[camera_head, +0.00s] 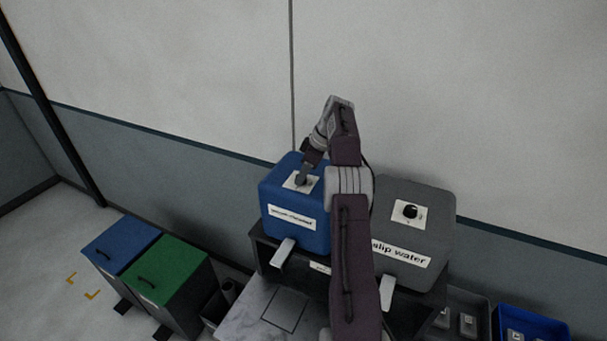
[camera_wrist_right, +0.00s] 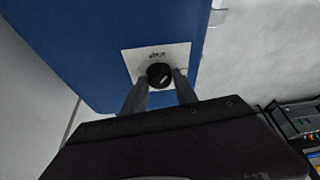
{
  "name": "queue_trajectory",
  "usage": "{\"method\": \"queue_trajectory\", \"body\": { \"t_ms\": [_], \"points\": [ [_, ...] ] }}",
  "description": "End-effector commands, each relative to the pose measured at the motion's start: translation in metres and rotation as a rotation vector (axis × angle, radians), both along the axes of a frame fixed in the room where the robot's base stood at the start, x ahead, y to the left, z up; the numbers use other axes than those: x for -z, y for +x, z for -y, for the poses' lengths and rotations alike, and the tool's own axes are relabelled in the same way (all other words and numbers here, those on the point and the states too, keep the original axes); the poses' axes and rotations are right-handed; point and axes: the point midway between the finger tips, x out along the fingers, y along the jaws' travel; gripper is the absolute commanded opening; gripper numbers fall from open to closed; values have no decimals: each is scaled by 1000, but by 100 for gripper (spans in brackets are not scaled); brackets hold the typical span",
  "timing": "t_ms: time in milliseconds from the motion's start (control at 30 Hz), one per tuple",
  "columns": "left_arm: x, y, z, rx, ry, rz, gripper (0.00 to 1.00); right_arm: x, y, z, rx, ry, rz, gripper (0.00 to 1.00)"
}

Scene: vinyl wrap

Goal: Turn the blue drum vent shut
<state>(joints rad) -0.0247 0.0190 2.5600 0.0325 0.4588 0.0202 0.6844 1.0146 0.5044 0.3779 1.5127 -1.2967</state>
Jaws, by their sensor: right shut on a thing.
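The blue drum (camera_head: 283,232) stands on a dark stand against the wall, with a white label on its front. Its vent is a round black knob (camera_wrist_right: 159,74) with a light mark, set on a white plate (camera_wrist_right: 183,52) on the drum's top. My right gripper (camera_head: 301,180) reaches down onto this plate. In the right wrist view my right gripper (camera_wrist_right: 161,83) has one finger on each side of the knob and is shut on it. In the head view the gripper hides most of the knob. My left gripper is not in view.
A grey drum (camera_head: 418,225) labelled "slip water" stands to the right, with its own black knob (camera_head: 410,211). Blue (camera_head: 122,244) and green (camera_head: 165,269) lidded bins stand on the floor at the left. A blue tray (camera_head: 533,325) is at the lower right.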

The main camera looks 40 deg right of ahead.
Motion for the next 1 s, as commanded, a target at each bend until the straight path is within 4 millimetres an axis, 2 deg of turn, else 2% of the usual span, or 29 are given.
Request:
{"method": "queue_trajectory", "body": {
  "t_ms": [433,467,500,533,1000],
  "points": [
    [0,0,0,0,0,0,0,2,-1,-1,-9,3,-5,0],
    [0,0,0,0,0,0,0,2,-1,-1,-9,3,-5,40],
    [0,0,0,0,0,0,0,2,-1,-1,-9,3,-5,51],
    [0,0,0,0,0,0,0,2,-1,-1,-9,3,-5,56],
    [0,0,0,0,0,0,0,-6,-2,2,-6,1,-2,56]
  ]
}}
